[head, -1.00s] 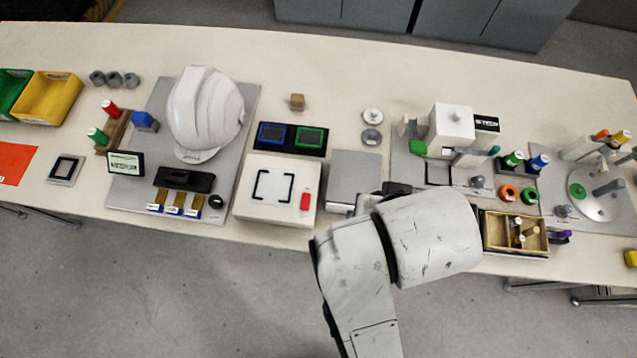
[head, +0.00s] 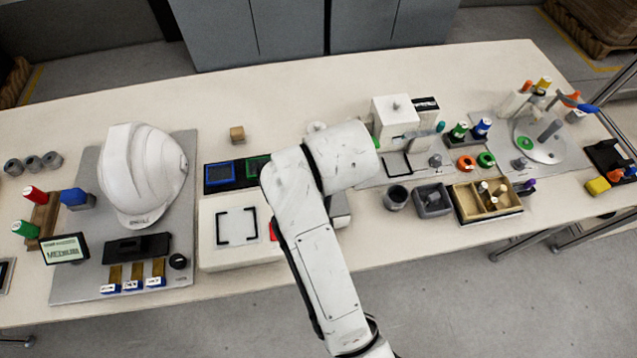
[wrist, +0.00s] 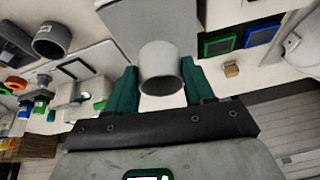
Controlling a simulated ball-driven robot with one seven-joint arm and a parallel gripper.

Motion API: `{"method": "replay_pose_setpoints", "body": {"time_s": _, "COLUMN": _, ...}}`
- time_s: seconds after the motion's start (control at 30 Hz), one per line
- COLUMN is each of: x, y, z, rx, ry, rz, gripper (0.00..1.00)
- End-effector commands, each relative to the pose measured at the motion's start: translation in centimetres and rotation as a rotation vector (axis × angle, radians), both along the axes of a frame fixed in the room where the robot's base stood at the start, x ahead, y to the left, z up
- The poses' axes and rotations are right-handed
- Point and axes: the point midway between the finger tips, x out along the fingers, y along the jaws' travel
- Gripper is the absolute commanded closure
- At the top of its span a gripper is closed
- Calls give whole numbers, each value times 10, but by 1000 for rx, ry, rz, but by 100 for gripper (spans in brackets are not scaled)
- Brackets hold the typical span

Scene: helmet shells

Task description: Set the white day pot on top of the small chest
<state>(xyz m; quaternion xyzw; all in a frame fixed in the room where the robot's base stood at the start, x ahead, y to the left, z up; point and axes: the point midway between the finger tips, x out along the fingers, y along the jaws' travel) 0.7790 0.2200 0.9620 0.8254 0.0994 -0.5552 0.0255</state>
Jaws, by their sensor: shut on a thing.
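My gripper (wrist: 160,88) has green fingers, one on each side of a light grey-white cylindrical pot (wrist: 160,62), and is shut on it. This pot seems to be the white day pot. A flat light-grey surface (wrist: 140,22) lies beyond the pot in the wrist view. It seems to be the top of the grey box (head: 340,210), likely the small chest, mostly hidden by my arm in the head view. The pot overlaps this surface's edge in the picture; I cannot tell whether they touch. In the head view my arm hides the gripper and pot.
A dark grey cup (head: 396,198) and a dark square tray (head: 432,201) stand right of my arm, beside a wooden compartment box (head: 487,198). A white panel (head: 235,230) and helmet (head: 140,172) are left. The table's back middle is mostly clear.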

Motion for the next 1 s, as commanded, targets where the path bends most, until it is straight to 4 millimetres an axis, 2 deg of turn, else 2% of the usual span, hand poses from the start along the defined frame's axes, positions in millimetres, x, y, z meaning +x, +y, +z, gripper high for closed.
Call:
{"method": "replay_pose_setpoints", "body": {"time_s": 0.17, "x": 7, "y": 5, "z": -10, "rx": 0, "ry": -1, "rz": 1, "gripper": 86}}
{"method": "replay_pose_setpoints", "body": {"time_s": 0.43, "x": 8, "y": 7, "z": -41, "rx": -1, "ry": 2, "rz": 2, "gripper": 86}}
{"method": "replay_pose_setpoints", "body": {"time_s": 0.67, "x": 9, "y": 7, "z": -44, "rx": 1, "ry": -1, "rz": 0, "gripper": 86}}
{"method": "replay_pose_setpoints", "body": {"time_s": 0.7, "x": 9, "y": 7, "z": -44, "rx": 1, "ry": -1, "rz": 0, "gripper": 45}}
{"method": "replay_pose_setpoints", "body": {"time_s": 0.97, "x": 9, "y": 7, "z": -44, "rx": 1, "ry": -1, "rz": 0, "gripper": 20}}
{"method": "replay_pose_setpoints", "body": {"time_s": 1.0, "x": 9, "y": 6, "z": -44, "rx": 1, "ry": -1, "rz": 0, "gripper": 20}}
